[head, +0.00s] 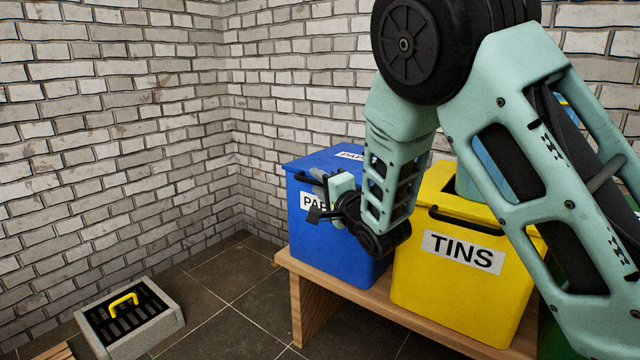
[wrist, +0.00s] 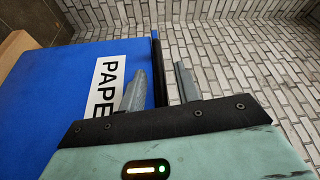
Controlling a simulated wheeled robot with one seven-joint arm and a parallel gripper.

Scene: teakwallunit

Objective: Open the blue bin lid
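The blue bin (head: 360,255) stands on a wooden bench at the left of the yellow bin. Its lid (head: 327,159) lies closed on top, with a white label. A black handle (head: 308,178) runs along the lid's front edge. My gripper (head: 322,199) is at the bin's front, partly covering the PAPER label. In the wrist view, my gripper (wrist: 158,85) is open, one finger on each side of the dark handle bar (wrist: 156,60). A gap shows on the right of the bar; contact on the left cannot be told. The blue bin (wrist: 55,75) fills the left there.
The yellow TINS bin (head: 461,275) stands close to the right of the blue bin, on the wooden bench (head: 345,291). A grey floor box (head: 127,325) with a yellow handle is at the lower left. Brick walls (head: 110,130) close off the corner behind.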

